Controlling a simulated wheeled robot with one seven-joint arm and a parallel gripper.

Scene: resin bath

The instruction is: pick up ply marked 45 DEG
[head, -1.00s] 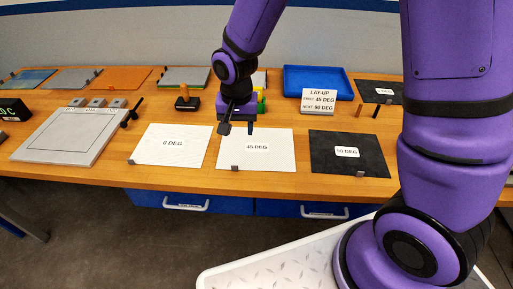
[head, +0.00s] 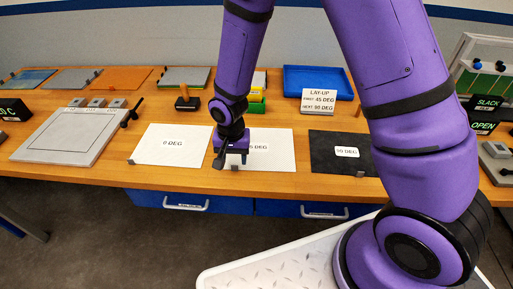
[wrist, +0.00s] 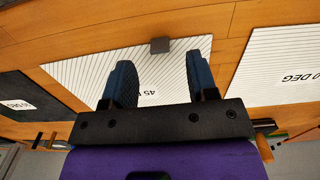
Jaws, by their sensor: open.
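The ply marked 45 DEG (head: 275,155) is a white sheet lying flat on the wooden bench, between the other two plies. My gripper covers part of its label in the head view. In the wrist view the ply (wrist: 172,75) shows fine lines, with a small dark tab (wrist: 160,45) at its edge. My gripper (head: 222,162) is low over the left part of the sheet. In the wrist view my gripper (wrist: 161,68) has its two blue fingers apart, with the sheet and tab showing between and beyond them. Whether the fingers touch the sheet cannot be told.
The white 0 DEG ply (head: 172,145) lies to the left and the dark 90 DEG ply (head: 340,165) to the right. A lay-up card (head: 318,100) and a blue tray (head: 318,82) stand behind. A grey plate (head: 65,135) is at far left.

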